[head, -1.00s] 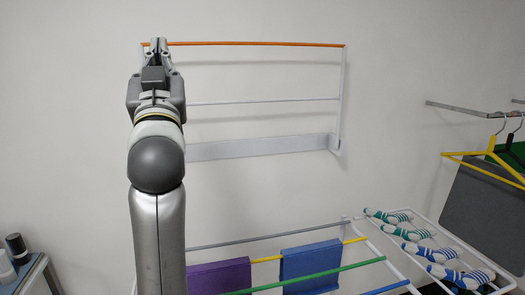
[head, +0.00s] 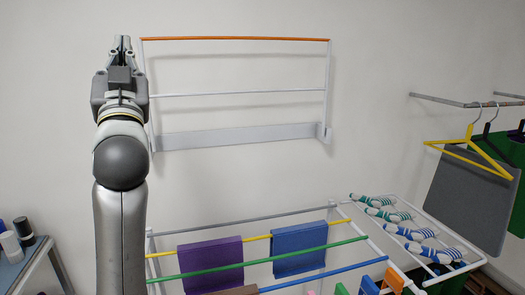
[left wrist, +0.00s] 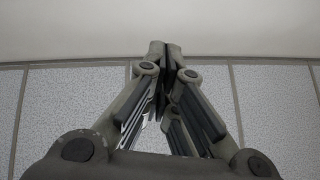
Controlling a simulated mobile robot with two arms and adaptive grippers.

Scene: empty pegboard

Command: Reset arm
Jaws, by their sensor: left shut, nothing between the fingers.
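My left gripper (head: 122,43) is raised in front of the wall at the upper left of the head view, pointing up. Its fingers are shut with nothing between them. The left wrist view also shows the fingertips (left wrist: 166,48) together, against a pale wall and ceiling tiles. The gripper is level with the left end of a wall rack (head: 237,131) with an orange top bar (head: 235,38); I cannot tell how far apart they are. My right gripper is not in view.
A drying rack (head: 240,217) holds a purple cloth (head: 210,266), a blue cloth (head: 299,250) and several striped socks (head: 410,232). A wall rail (head: 440,100) at right carries a yellow hanger (head: 470,144) and a grey cloth (head: 474,200). A side table (head: 35,258) with bottles stands lower left.

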